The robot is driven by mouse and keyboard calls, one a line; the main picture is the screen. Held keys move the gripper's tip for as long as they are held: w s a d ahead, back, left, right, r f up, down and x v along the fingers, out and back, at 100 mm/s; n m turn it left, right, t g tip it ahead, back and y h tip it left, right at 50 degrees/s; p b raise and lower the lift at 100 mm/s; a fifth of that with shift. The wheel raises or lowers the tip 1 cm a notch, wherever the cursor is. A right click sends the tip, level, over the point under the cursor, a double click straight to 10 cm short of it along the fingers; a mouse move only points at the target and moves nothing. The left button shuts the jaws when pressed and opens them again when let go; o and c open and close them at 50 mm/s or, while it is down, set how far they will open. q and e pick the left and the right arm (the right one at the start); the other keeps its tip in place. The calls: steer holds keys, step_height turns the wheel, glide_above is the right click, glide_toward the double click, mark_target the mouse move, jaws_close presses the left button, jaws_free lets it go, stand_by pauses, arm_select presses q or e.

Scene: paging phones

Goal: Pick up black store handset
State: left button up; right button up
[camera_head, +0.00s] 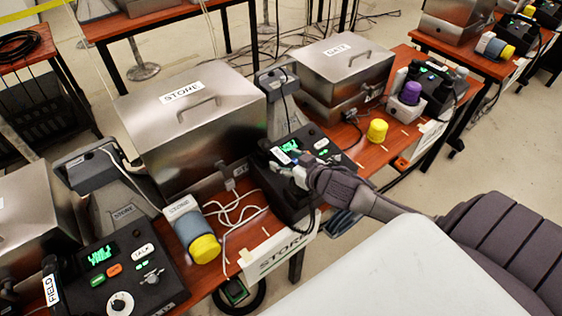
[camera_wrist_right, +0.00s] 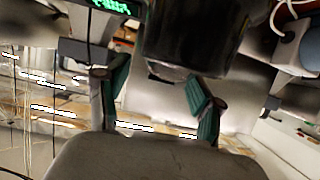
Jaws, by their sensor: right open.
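The black store phone (camera_head: 330,150) sits on the wooden table behind the STORE sign, with a lit green display. Its black handset (camera_head: 264,148), with a small white label, lies along its left side, partly hidden by my gripper. My right gripper (camera_head: 291,172) is just over the phone, beside the handset. In the right wrist view, the gripper (camera_wrist_right: 155,82) is open, its green-padded fingers apart. A large dark rounded thing (camera_wrist_right: 195,35), likely the handset's end, is just beyond and between them; I cannot tell whether it touches. My left gripper is out of view.
A steel STORE box (camera_head: 195,120) stands behind. A grey-blue cylinder with a yellow cap (camera_head: 205,249) and loose white cords (camera_head: 232,212) lie to the left. The FIELD phone (camera_head: 125,270) is at front left. A yellow cup (camera_head: 377,130) and purple-topped device (camera_head: 409,95) stand to the right.

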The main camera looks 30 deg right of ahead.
mark_target(285, 160)
steer(key=shift+x, duration=1.6)
jaws_close()
